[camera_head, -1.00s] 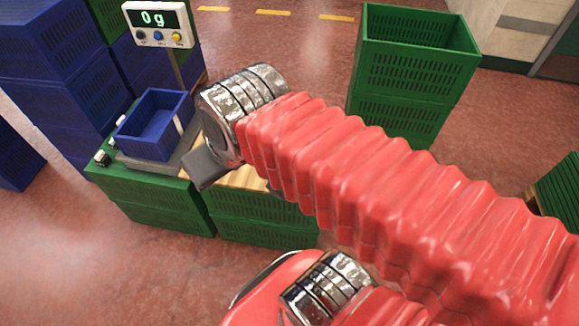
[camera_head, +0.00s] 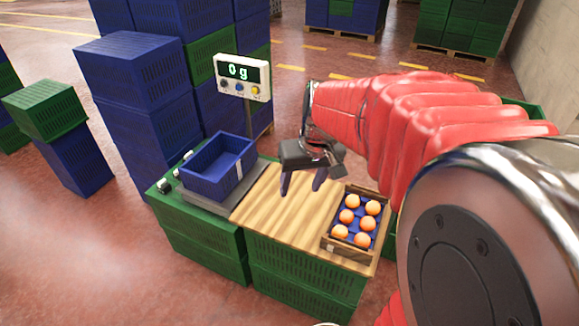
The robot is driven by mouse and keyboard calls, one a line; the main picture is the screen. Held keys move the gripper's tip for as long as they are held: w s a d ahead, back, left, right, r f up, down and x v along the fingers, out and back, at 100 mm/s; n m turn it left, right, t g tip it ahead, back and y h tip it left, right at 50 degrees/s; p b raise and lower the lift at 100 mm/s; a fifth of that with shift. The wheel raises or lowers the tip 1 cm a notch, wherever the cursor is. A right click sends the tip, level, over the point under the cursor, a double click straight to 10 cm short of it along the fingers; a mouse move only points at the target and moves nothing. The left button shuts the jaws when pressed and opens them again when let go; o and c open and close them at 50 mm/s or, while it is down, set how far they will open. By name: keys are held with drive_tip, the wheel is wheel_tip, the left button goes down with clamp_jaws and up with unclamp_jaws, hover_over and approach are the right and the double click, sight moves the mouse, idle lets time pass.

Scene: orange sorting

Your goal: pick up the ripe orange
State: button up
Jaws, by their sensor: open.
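Several oranges (camera_head: 346,216) sit in a wooden crate with a blue insert (camera_head: 328,243) at the right end of the wooden board. They look alike in colour, and I cannot tell from here which one is ripe. My gripper (camera_head: 302,190) hangs over the middle of the board, left of the crate, fingers pointing down. It is open and empty, with a gap between its two fingers. It is apart from the oranges.
An empty blue bin (camera_head: 218,168) stands on a scale left of the board (camera_head: 262,205); the scale display (camera_head: 239,73) reads 0 g. Green crates (camera_head: 300,284) support the board. Stacked blue crates (camera_head: 150,110) stand behind at left. The board's middle is clear.

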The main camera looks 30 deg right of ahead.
drive_tip(key=w+d+f+m+g+y, duration=0.15)
drive_tip(key=w+d+f, duration=0.25)
drive_tip(key=d+f, duration=0.8)
drive_tip(key=m, duration=0.2)
hover_over(343, 228)
drive_tip(key=s+d, duration=0.2)
drive_tip(key=d, duration=0.1)
drive_tip(key=s+d+x, duration=0.1)
drive_tip(key=d+x, duration=0.1)
drive_tip(key=x, duration=0.8)
drive_tip(key=shift+a+f+y, duration=0.1)
drive_tip(key=shift+f+y, duration=0.05)
drive_tip(key=shift+y, duration=0.3)
drive_tip(key=x, duration=0.8)
drive_tip(key=shift+w+f, duration=0.15)
drive_tip(key=shift+f, duration=0.15)
drive_tip(key=shift+x, duration=2.6)
drive_tip(key=shift+c, duration=0.4)
